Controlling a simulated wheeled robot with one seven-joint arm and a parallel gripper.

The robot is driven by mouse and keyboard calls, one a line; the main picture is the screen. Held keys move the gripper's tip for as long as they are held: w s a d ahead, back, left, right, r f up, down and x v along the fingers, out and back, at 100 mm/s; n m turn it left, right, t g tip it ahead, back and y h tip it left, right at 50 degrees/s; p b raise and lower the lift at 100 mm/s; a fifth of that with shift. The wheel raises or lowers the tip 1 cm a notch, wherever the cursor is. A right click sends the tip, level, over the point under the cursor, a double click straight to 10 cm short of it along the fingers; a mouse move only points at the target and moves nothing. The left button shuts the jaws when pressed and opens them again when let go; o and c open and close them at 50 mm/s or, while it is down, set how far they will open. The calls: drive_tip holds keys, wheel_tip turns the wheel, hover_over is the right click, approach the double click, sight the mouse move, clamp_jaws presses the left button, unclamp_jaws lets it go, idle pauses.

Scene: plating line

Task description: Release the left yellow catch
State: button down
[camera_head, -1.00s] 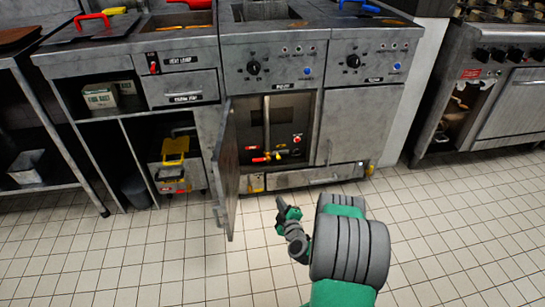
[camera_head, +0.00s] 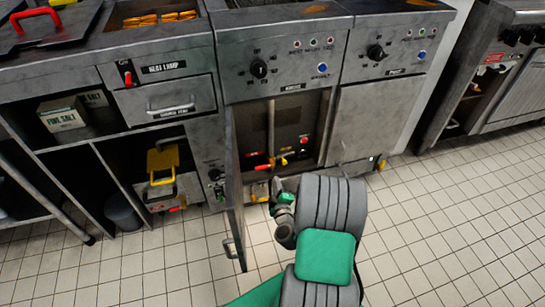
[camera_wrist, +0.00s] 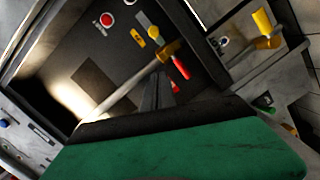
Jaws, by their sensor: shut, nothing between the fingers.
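The left yellow catch (camera_head: 259,191) sits low at the left end of the drawer front, under the open cabinet, in the head view. It also shows as a yellow piece (camera_wrist: 264,30) at the upper right in the wrist view. My gripper (camera_head: 276,184) is just right of it in the head picture; contact cannot be told there. In the wrist view the dark fingers (camera_wrist: 158,88) are together and empty, pointing toward the cabinet's pipe and red handles, apart from the catch. My arm hides much of the drawer front.
The cabinet door (camera_head: 236,205) stands open just left of my gripper. Inside are a pipe (camera_head: 271,130), red handles and a red knob (camera_head: 304,140). Another yellow piece (camera_head: 380,165) is at the drawer's right end. The tiled floor to the right is clear.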

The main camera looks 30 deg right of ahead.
sight(272, 165)
drive_tip(key=shift+w, duration=0.15)
drive_tip(key=shift+w, duration=0.1)
drive_tip(key=b+x, duration=0.2)
drive_tip(key=x, duration=0.8)
drive_tip(key=shift+b, duration=0.35)
drive_tip(key=d+f, duration=0.1)
drive_tip(key=d+b, duration=0.1)
drive_tip(key=shift+s+d+f, duration=0.35)
drive_tip(key=shift+s+d, duration=0.05)
drive_tip(key=shift+d+b, duration=0.35)
